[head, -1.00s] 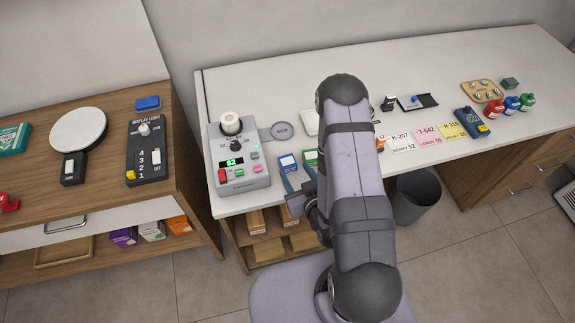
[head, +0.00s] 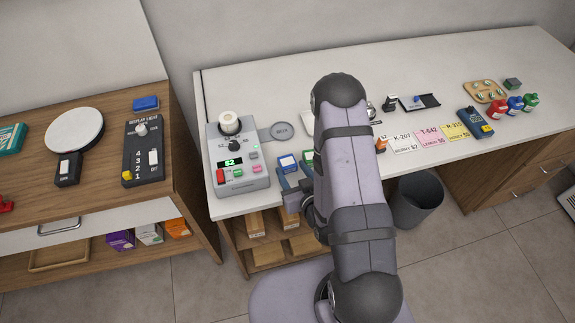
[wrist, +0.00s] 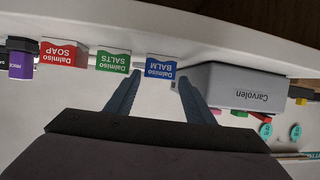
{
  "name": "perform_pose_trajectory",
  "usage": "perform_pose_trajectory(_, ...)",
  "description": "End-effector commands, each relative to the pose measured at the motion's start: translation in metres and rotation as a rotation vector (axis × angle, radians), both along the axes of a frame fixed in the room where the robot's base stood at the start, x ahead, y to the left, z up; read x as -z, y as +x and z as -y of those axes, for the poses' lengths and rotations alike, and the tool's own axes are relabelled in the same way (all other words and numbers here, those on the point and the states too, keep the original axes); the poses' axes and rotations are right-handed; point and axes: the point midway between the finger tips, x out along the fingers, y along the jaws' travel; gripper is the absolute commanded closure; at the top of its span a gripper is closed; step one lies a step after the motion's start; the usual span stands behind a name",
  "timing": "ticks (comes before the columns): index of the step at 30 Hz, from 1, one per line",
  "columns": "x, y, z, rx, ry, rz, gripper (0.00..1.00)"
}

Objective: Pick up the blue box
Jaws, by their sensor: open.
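The blue box (head: 287,162), with a white label, stands near the front edge of the white counter, just right of the grey device. In the wrist view the blue box (wrist: 160,71) reads "Dalmiso BALM" and appears between the fingertips. My gripper (head: 293,182) is open and low over the counter's front edge, its blue-grey fingers pointing at the box. In the wrist view the fingers of my gripper (wrist: 160,82) reach toward either side of the box, with nothing held. I cannot tell whether the fingertips touch it.
The grey device (head: 238,160) stands close to the left of the box. A green box (head: 308,157) is close on its right, partly hidden by my arm. In the wrist view a red box (wrist: 64,54) stands beyond the green one. A blue item (head: 146,103) lies on the left wooden counter.

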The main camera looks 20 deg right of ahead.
Motion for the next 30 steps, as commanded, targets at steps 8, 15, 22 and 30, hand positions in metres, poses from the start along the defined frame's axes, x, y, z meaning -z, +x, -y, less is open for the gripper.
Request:
perform_pose_trajectory(8,0.008,0.028,-0.001,-0.001,0.0,0.002,0.52)
perform_pose_trajectory(15,0.015,0.041,-0.002,-0.001,0.0,0.001,0.52)
perform_pose_trajectory(22,0.016,0.042,-0.002,0.0,0.0,0.0,0.52)
perform_pose_trajectory(30,0.016,0.042,-0.002,0.0,0.0,0.001,0.84)
